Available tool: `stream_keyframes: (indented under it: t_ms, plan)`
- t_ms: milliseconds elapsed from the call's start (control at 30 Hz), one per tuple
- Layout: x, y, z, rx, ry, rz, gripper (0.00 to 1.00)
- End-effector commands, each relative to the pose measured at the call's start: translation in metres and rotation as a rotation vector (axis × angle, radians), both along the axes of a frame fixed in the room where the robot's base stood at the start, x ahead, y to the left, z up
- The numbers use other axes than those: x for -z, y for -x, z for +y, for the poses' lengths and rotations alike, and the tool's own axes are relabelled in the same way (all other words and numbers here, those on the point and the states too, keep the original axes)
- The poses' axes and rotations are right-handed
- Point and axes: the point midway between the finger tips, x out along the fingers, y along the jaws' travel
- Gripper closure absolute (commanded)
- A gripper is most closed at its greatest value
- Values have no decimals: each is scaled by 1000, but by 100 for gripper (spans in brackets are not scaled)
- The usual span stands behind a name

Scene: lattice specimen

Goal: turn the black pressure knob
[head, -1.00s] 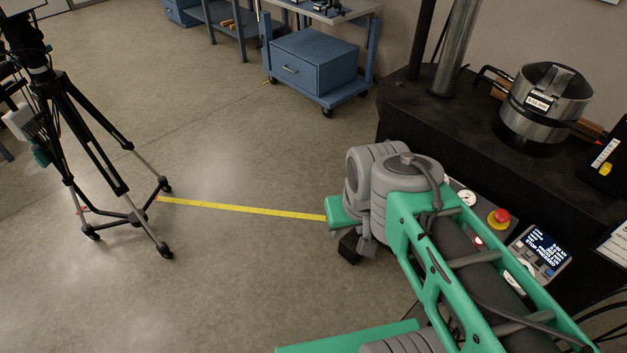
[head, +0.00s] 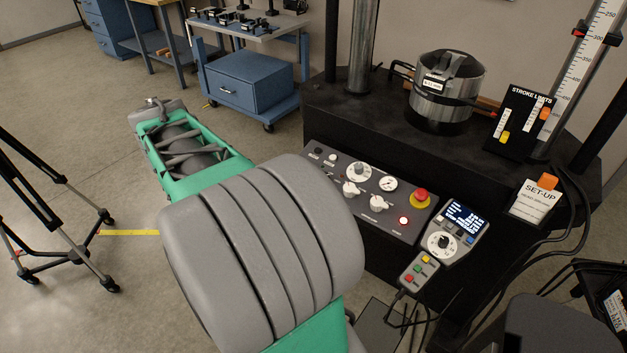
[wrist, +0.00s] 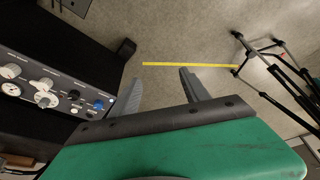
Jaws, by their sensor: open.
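The grey control panel (head: 335,200) is on the front of the black machine in the head view. A small black knob (head: 318,151) is at its far left end. In the wrist view, a black knob (wrist: 75,95) is near the panel's right end, next to a blue button. The labels are too small to read. My gripper (wrist: 160,77) is open and empty in the wrist view, its fingers apart over the floor, to the right of the panel and not touching it. In the head view my gripper does not show.
White knobs (head: 352,188), a gauge (head: 388,183) and a red stop button (head: 421,196) share the panel. A handheld controller (head: 450,232) with a black dial is to its right. A tripod (head: 55,200) stands on the floor at left. A blue cabinet (head: 250,85) is behind.

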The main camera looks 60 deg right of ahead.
Motion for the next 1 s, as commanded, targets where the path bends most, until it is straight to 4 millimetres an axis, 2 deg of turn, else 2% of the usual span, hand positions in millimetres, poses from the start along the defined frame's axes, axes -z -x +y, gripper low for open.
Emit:
stream_keyframes:
  t_ms: [33, 67, 100, 200, 300, 433, 800, 1000]
  plan:
    - [28, 9, -75, 209, 4, 5, 46]
    - [36, 17, -113, 319, 9, 1, 46]
    - [47, 33, -160, 454, 18, -5, 46]
    - [72, 81, -249, 719, 39, -18, 46]
    - [86, 119, -297, 876, 55, -26, 46]
    - [96, 137, -317, 940, 61, -29, 46]
    - [153, 140, -340, 938, 62, -29, 46]
    - [161, 140, -345, 936, 63, -32, 46]
